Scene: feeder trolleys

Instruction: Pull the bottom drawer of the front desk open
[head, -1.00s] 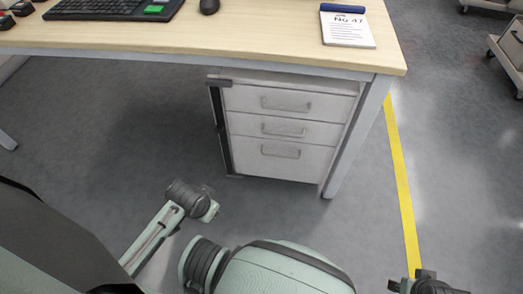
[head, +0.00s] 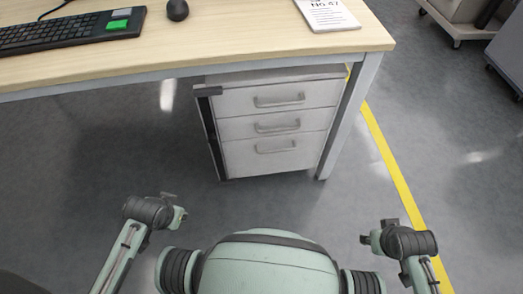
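The front desk (head: 200,57) has a pale wood top, and a light grey drawer unit stands under its right end. The unit has three drawers with bar handles, all closed. The bottom drawer (head: 250,161) is the tallest, and its handle (head: 276,147) is in clear view. My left gripper (head: 181,218) is in front of the unit, to the lower left of it and apart from it. My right gripper (head: 368,239) is to the lower right, also apart from the unit. Both are too small to tell whether the fingers are open; I see nothing held.
A keyboard (head: 60,35), a mouse (head: 177,10) and a notepad (head: 325,14) lie on the desk. A desk leg (head: 349,115) stands right beside the unit. A yellow floor line (head: 388,160) runs along the right. Trolleys (head: 458,18) stand at the upper right. The floor before the drawers is clear.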

